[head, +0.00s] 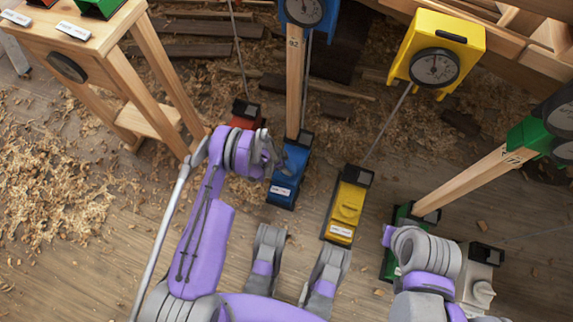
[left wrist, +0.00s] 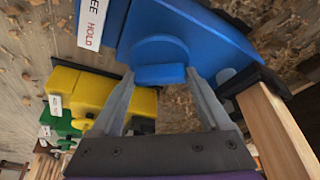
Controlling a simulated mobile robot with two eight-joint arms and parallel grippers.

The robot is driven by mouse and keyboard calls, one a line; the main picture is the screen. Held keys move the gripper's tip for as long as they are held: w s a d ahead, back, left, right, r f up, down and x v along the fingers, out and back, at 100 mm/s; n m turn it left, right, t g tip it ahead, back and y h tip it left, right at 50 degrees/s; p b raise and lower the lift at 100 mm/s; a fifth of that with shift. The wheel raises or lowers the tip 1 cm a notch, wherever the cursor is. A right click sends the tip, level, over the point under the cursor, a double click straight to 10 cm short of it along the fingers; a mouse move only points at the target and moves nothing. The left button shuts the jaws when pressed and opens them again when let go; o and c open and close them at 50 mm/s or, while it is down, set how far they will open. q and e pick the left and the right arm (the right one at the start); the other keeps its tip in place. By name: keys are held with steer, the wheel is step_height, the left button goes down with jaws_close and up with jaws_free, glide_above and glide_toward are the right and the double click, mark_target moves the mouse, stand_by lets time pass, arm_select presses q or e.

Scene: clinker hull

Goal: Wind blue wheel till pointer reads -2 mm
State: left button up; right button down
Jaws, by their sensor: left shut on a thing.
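The blue wheel (left wrist: 150,52) is a round knob with a raised grip bar on the blue base block. My left gripper (left wrist: 161,76) is shut on the wheel's bar, a finger at each side. In the head view my left gripper (head: 274,160) reaches the blue block (head: 288,180) from the left, and the wheel is hidden there. A wooden post rises from the block to a blue housing with a round dial (head: 304,12); the dial is cut by the top edge and its pointer is too small to read. My right arm shows at the lower right; its gripper cannot be made out.
A yellow block (head: 347,205) stands right of the blue one, with a yellow dial box (head: 437,50) above. A red block (head: 246,112) is behind left. A green block (head: 404,218) and post stand right. A wooden stand (head: 130,85) is upper left.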

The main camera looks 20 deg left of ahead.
arm_select(q)
steer(key=o, duration=1.2)
steer(key=p+v, duration=0.2)
steer(key=v, duration=0.8)
steer(key=shift+a+r+p, duration=0.1)
steer(key=shift+r+p, duration=0.3)
steer(key=shift+r, duration=0.1)
